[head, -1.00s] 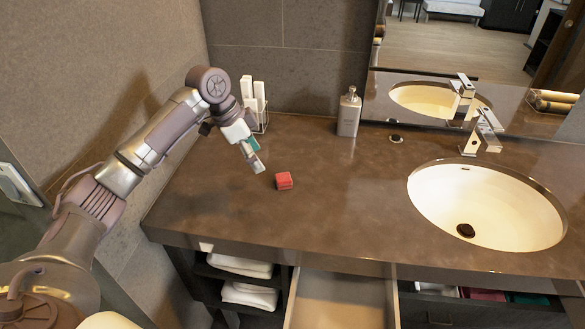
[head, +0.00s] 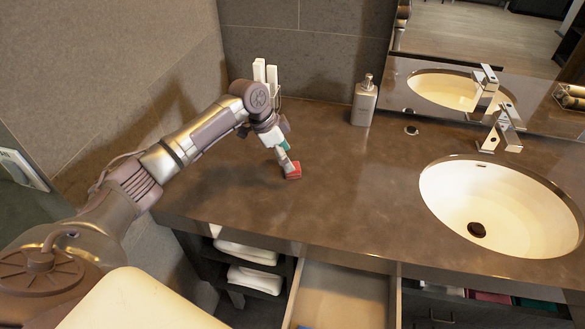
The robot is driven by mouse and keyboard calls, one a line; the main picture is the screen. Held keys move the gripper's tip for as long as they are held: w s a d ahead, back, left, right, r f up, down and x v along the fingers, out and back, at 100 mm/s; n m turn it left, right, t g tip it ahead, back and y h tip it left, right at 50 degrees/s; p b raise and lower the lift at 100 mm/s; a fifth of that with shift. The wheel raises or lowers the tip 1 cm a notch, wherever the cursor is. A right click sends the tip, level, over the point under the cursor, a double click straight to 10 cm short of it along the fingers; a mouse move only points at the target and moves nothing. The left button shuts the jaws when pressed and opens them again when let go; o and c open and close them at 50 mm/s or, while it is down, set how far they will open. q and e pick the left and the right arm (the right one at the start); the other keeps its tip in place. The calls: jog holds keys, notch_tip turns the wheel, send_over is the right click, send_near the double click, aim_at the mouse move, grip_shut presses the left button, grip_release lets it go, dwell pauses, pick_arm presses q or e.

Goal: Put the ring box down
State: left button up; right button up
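The ring box, a small red box (head: 294,173), is at the left part of the brown counter in the head view. My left gripper (head: 288,167) reaches down from the left, its fingers at the box and covering part of it. The finger gap is too small and hidden to tell whether the fingers are open or closed on the box. The box appears to rest on the counter. My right gripper is not in view.
A grey soap dispenser (head: 364,101) stands at the back, with white items in a holder (head: 266,75) behind my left wrist. The sink (head: 500,205) and faucet (head: 498,130) are to the right. An open drawer (head: 345,295) juts out below the front edge. The counter's middle is clear.

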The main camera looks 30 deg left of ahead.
pick_arm(q)
jog(key=x, duration=0.4)
jog(key=shift+p, duration=0.35)
jog(key=c, duration=1.1)
jog(key=shift+r, duration=0.1)
jog(key=shift+c, duration=0.2)
